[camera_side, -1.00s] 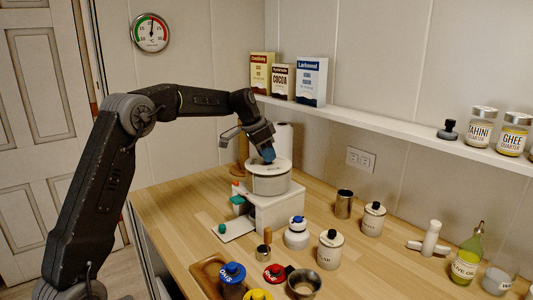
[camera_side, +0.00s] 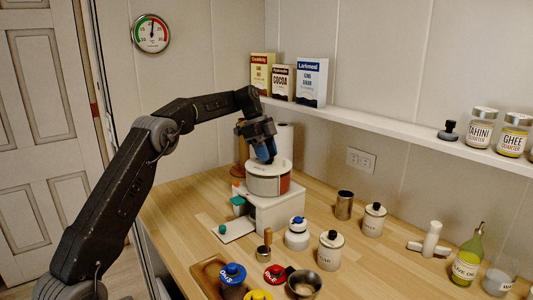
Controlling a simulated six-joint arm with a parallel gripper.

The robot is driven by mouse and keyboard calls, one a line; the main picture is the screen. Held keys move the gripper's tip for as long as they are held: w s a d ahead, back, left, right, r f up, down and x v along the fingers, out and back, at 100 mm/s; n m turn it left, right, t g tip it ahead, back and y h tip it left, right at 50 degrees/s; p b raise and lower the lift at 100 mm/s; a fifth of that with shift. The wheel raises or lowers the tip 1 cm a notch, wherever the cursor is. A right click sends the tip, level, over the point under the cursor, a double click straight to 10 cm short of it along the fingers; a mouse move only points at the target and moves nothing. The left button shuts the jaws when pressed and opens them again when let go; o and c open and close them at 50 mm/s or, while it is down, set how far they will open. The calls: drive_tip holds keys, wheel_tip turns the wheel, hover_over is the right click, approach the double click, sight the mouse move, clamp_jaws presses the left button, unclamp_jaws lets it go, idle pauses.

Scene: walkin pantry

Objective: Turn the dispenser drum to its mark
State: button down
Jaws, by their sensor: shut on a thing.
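The dispenser drum (camera_side: 264,184) is a round, pale drum with a light top, and a red-brown patch shows on its right side. It sits on a white box-shaped base (camera_side: 278,212) on the wooden counter. My gripper (camera_side: 267,159) points down at the drum's top from above, its blue-tipped fingers shut on the drum's top part. The fingers hide what they grip, and I cannot make out the mark in this view.
A white plate (camera_side: 233,230) with a small green knob lies in front of the base. A white jar with a blue knob (camera_side: 297,233), a metal cup (camera_side: 344,204) and lidded canisters (camera_side: 330,250) stand to the right. A shelf (camera_side: 400,130) runs along the back wall.

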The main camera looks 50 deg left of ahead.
drive_tip(key=shift+w+a+m+g, duration=0.1)
drive_tip(key=shift+m+g, duration=0.5)
drive_tip(key=shift+m, duration=1)
drive_tip(key=c, duration=0.8)
unclamp_jaws()
